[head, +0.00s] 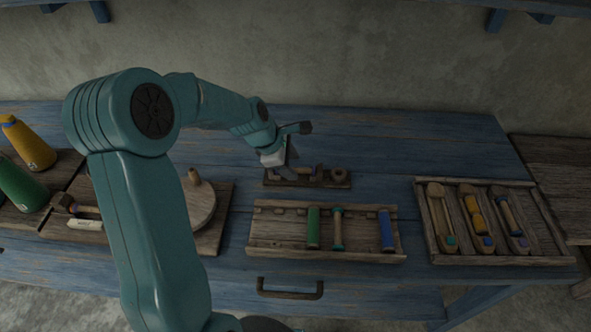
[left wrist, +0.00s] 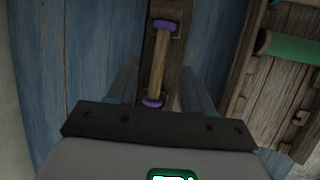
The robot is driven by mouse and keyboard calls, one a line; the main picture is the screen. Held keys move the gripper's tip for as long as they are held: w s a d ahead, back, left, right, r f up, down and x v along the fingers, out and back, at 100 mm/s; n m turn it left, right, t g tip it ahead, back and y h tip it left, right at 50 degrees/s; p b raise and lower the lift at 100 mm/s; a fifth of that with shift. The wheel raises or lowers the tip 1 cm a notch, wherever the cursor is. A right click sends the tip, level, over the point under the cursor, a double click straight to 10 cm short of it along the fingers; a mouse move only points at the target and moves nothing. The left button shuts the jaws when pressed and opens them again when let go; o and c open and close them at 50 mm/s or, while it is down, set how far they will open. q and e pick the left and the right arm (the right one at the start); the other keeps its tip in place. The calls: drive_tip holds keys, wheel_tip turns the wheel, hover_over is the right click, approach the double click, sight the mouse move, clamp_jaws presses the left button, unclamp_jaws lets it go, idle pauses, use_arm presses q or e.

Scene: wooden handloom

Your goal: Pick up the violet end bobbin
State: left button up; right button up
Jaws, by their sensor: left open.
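The violet end bobbin (left wrist: 159,63) has a bare wooden shaft between two violet ends. It lies on a small dark wooden rack (head: 335,182) towards the back of the blue table. In the head view the bobbin is mostly hidden by my left gripper (head: 285,168), which is just over the rack's left part. In the left wrist view my left gripper's fingers are open, one on each side of the bobbin's near end in the picture. I cannot tell how far above it they are. My right gripper is not in view.
A bobbin rack (head: 278,243) with green, teal-ended and blue bobbins stands in front. A tray of shuttles (head: 500,260) is at the right. The table's back right is clear.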

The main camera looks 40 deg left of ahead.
sight(295, 170)
use_arm(q)
drive_tip(key=x, duration=0.2)
drive_tip(key=shift+w+f, duration=0.2)
drive_tip(key=shift+f, duration=0.05)
drive_tip(key=shift+s+r, duration=0.1)
drive_tip(key=shift+f, duration=0.25)
clamp_jaws()
